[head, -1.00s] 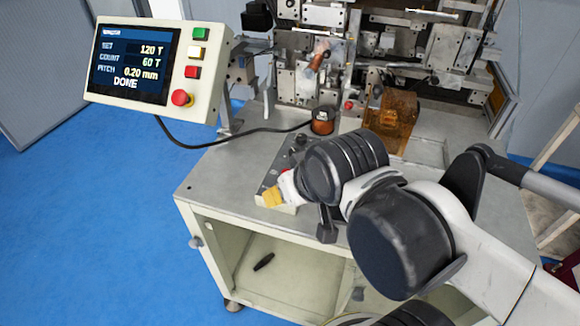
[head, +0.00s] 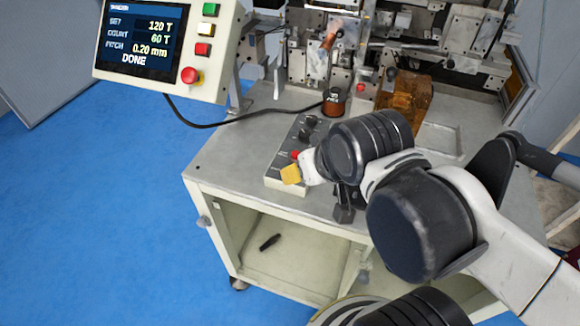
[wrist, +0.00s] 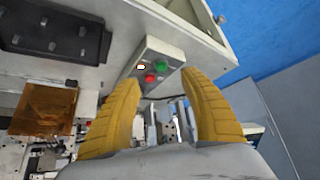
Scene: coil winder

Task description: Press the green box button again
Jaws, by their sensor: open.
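The button box (head: 286,184) is a small pale box with a dark top, lying on the bench near its front edge. The wrist view shows the box (wrist: 173,51) just beyond my fingertips, with a green button (wrist: 160,65), a red button (wrist: 149,78) and a lit whitish one. In the head view a red button (head: 295,154) and dark knobs show, but I cannot make out the green one. My gripper (wrist: 160,82) is open and empty, its yellow fingers apart. In the head view its yellow fingertip (head: 291,174) is over the box's near end; contact cannot be told.
The display panel (head: 143,37) at upper left reads SET 120 T, COUNT 60 T, DONE. A dark cable runs from it across the bench (head: 235,165). A copper-coloured spool (head: 333,102) and an amber block (head: 404,98) stand behind my arm. The bench's left part is clear.

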